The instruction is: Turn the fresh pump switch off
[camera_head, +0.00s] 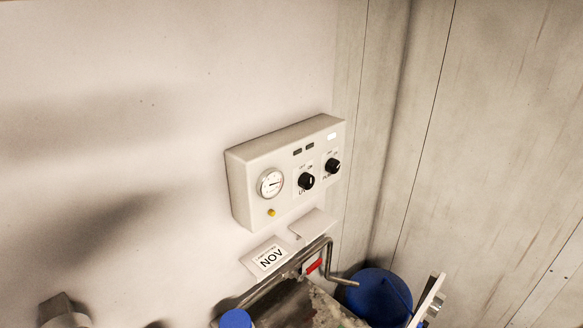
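A pale control box (285,172) is mounted on the wall near the middle of the view. It has two black rotary knobs. The right knob (333,166) has a small label below it that seems to read "PUMP". The left knob (306,181) has a label that seems to read "UV". Small off/on marks sit above both, too small to tell which mark each knob points to. A round gauge (271,184) and a yellow button or lamp (271,212) are on the box's left side. I cannot make out my gripper in this view.
Below the box are a white "NOV"-like label (270,258), a bent metal pipe (328,262), a red part (314,266) and a blue rounded vessel (378,298). A blue cap (235,319) shows at the bottom. The panelled wall (480,130) stands to the right.

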